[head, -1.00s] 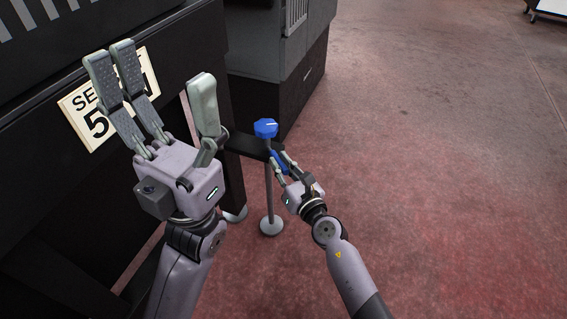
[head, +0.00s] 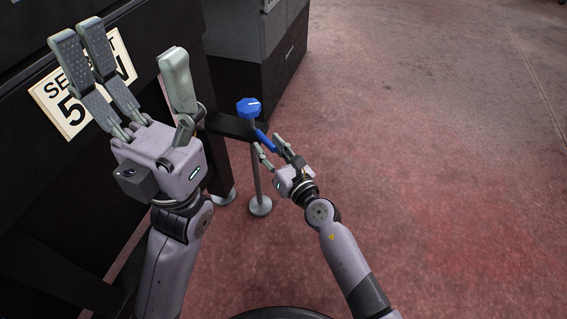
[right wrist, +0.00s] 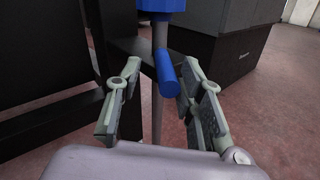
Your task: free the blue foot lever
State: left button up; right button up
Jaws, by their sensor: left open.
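The blue foot lever has a blue knob (head: 249,107) on top of a thin grey post and a blue bar (head: 265,140) slanting down to the right. My right gripper (head: 268,148) is open, with a finger on either side of the bar's lower end. In the right wrist view the bar's end (right wrist: 169,88) lies between the spread fingers, nearer the right ones, with a clear gap on the left. I cannot tell whether the right finger touches it. My left gripper (head: 125,50) is open and empty, raised in front of the dark machine.
A dark bracket (head: 226,124) runs from the machine's leg to the post. The post's round foot (head: 260,206) stands on the floor. A sign (head: 82,88) is on the machine's front. A dark cabinet (head: 272,82) stands behind. The reddish floor to the right is clear.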

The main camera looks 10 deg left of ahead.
jog(key=v, duration=1)
jog(key=shift+d, duration=0.2)
jog(key=shift+s, duration=0.1)
